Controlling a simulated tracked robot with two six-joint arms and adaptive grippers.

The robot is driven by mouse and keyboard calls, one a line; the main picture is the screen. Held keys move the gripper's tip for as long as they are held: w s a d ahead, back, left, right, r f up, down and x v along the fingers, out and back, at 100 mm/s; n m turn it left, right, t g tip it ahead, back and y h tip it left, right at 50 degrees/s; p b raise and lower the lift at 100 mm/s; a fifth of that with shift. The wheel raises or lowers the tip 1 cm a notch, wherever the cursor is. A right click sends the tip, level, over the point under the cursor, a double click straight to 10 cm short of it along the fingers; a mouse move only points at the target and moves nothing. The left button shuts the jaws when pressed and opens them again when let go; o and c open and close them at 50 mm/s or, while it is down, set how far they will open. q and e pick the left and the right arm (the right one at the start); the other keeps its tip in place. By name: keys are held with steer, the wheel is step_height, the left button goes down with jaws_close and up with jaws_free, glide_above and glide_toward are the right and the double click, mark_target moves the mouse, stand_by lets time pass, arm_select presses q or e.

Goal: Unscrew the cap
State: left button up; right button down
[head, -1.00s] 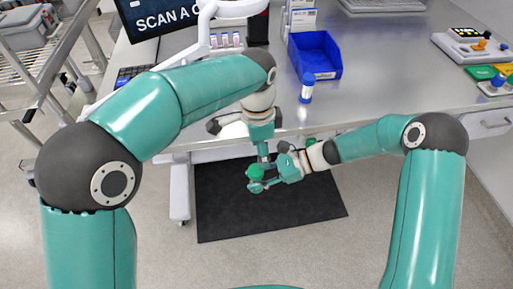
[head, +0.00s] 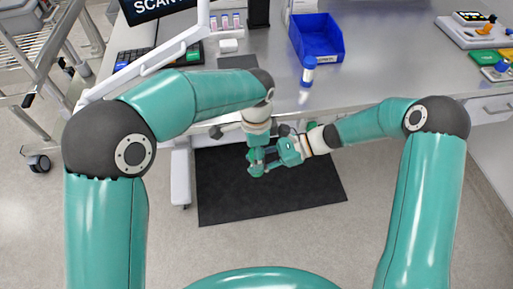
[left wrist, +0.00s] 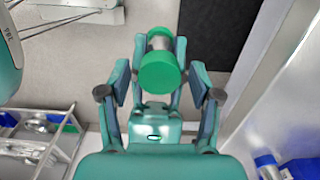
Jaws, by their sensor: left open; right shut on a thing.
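A container with a green cap (left wrist: 160,72) shows in the left wrist view, the cap facing the camera and a grey body (left wrist: 158,40) behind it. The cap lies between the fingers of my left gripper (left wrist: 160,60), which is open. In the head view my left gripper (head: 256,162) points down over the dark mat, close against my right gripper (head: 270,161). My right gripper comes in from the right and is shut on the container, which is mostly hidden there by the two grippers. Whether the left fingers touch the cap I cannot tell.
The steel table (head: 390,70) has its front edge just beyond the grippers. A blue bin (head: 318,40) and a blue-capped bottle (head: 308,72) stand on it. A white scanner arm (head: 150,62) is at the left. A black mat (head: 290,197) lies on the floor below.

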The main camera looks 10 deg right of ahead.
arm_select(q)
steer(key=shift+c, duration=0.3)
steer(key=c, duration=1.1)
steer(key=n, duration=0.5)
steer(key=shift+c, duration=0.2)
steer(key=n, duration=0.4)
steer(key=shift+r, duration=0.1)
steer(key=shift+r, duration=0.25)
steer(key=shift+r, duration=0.85)
steer(key=shift+r, duration=2)
